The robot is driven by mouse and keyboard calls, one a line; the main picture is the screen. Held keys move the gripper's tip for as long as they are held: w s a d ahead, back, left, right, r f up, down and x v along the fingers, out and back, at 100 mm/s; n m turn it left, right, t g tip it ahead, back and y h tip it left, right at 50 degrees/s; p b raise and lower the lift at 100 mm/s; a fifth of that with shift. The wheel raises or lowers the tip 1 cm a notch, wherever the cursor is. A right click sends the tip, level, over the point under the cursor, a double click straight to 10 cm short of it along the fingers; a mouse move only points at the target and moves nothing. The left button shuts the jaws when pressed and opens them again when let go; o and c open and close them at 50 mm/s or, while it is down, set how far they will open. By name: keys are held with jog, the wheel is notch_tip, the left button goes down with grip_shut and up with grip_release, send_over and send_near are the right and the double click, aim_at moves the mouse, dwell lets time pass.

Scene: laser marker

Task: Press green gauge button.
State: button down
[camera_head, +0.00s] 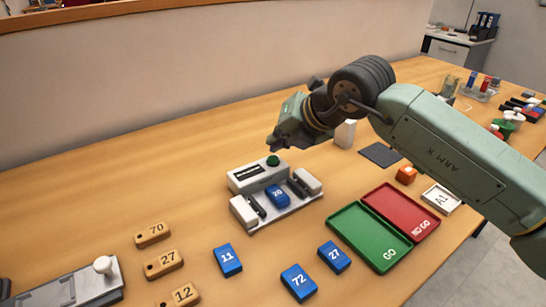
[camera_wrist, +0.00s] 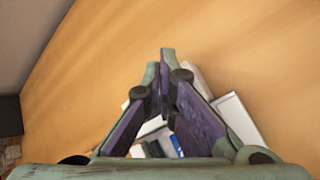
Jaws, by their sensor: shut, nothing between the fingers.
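The green gauge button (camera_head: 273,160) is a small round dome on top of the back block of a white gauge (camera_head: 243,176). A blue block marked 20 (camera_head: 277,194) sits in the gauge between its two side jaws. My gripper (camera_head: 272,142) is shut and empty, just above and behind the green button in the head view, apart from it as far as I can tell. In the wrist view my gripper's fingertips (camera_wrist: 166,52) meet, and parts of the white gauge (camera_wrist: 236,118) show behind them. The green button is hidden there.
Blue blocks 11 (camera_head: 227,260), 72 (camera_head: 298,282) and 27 (camera_head: 334,257) lie in front of the gauge. A green GO tray (camera_head: 368,236) and red NO GO tray (camera_head: 401,211) are at right. Wooden tags (camera_head: 164,263) lie at left. Table behind the gauge is clear.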

jog(key=shift+f, duration=0.15)
dwell(0.3)
jog(key=shift+f+b, duration=0.35)
jog(key=shift+b, duration=0.45)
jog(key=shift+f+b, duration=0.85)
jog(key=shift+b, duration=0.5)
dwell(0.7)
jog(key=shift+r, duration=0.25)
jog(key=shift+s+a+r+p, duration=0.15)
jog(key=shift+r+p, duration=0.8)
jog(key=shift+r, duration=1.4)
